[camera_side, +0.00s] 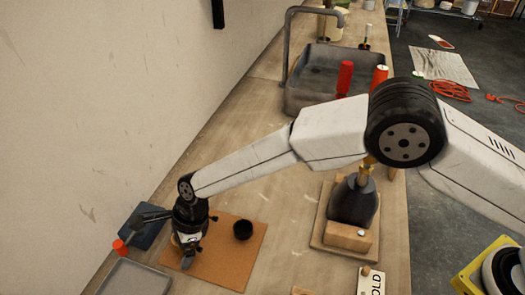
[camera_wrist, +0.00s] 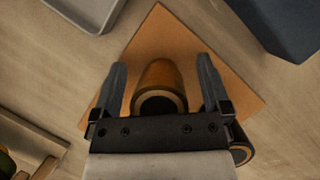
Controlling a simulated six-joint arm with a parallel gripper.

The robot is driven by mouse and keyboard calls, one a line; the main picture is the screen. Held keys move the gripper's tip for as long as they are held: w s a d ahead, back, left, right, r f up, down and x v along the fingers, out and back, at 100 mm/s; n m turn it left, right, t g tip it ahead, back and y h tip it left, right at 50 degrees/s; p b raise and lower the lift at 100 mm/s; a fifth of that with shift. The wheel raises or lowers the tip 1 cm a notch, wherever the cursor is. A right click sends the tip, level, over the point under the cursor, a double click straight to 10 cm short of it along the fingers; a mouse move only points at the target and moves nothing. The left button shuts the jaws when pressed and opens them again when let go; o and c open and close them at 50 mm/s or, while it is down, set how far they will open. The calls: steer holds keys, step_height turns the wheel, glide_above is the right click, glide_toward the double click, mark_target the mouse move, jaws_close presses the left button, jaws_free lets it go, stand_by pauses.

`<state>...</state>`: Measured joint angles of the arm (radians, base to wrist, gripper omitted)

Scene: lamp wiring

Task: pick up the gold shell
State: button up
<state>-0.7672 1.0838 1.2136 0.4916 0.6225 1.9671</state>
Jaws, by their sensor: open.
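The gold shell (camera_wrist: 160,76) stands on the orange-brown mat (camera_wrist: 160,28) in the wrist view, a short gold cylinder with a dark opening facing the camera. My gripper (camera_wrist: 161,68) is open, with one finger on each side of the shell. Gaps show between the shell and both fingers, so they appear apart from it. In the side view my gripper (camera_side: 187,258) is low over the left part of the mat (camera_side: 228,268), and it mostly hides the shell there.
A small black cup (camera_side: 243,230) stands on the mat right of my gripper. A grey tray (camera_side: 137,279), a dark blue block (camera_side: 152,230) and an orange-capped item (camera_side: 119,247) lie to the left. A dark lamp base (camera_side: 352,203) on a wooden board stands to the right.

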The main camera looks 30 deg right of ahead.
jaws_close()
steer(key=shift+r, duration=0.2)
steer(key=shift+r, duration=0.5)
steer(key=s+d+r, duration=0.9)
steer(key=s+r, duration=0.1)
steer(key=r, duration=0.1)
steer(key=shift+s+d+r, duration=0.15)
steer(key=shift+s+r, duration=0.1)
steer(key=shift+r, duration=0.05)
steer(key=shift+d, duration=0.1)
stand_by(0.6)
